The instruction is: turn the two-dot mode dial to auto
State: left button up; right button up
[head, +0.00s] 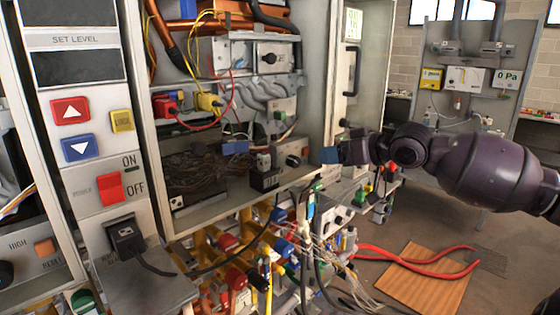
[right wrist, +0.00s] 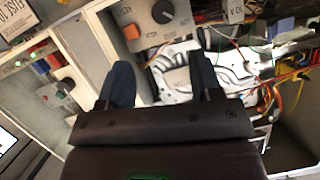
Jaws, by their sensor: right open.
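A small module with a dark round dial (head: 293,160) sits at the lower right of the open heater cabinet. Another dial (head: 269,58) is on a pale box higher in the cabinet. Dot marks are too small to read, so I cannot tell which is the two-dot one. My right gripper (head: 330,155) is at the cabinet's right opening, to the right of the lower dial and apart from it. In the right wrist view my right gripper (right wrist: 160,68) is open and empty, with a dial (right wrist: 162,12) on a grey panel beyond its fingertips. My left gripper is not in view.
The open cabinet door (head: 355,75) stands behind my right gripper. Pipes and valves (head: 240,255) crowd the space below the cabinet. Red and blue arrow buttons (head: 71,111) are on the left panel.

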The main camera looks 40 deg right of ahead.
aim_at(297, 162)
jog(key=shift+m, duration=0.7)
jog(key=shift+s+a+f+p+x, duration=0.1)
jog(key=shift+a+x, duration=0.05)
jog(key=shift+x, duration=1.65)
jog(key=shift+s+a+f+p+x, duration=0.1)
jog(key=shift+f+x, duration=0.05)
jog(key=shift+x, duration=1.6)
jog(key=shift+a+f+p+x, duration=0.1)
jog(key=shift+a+x, duration=0.05)
jog(key=shift+x, duration=1.65)
jog(key=shift+c, duration=0.2)
jog(key=c, duration=0.9)
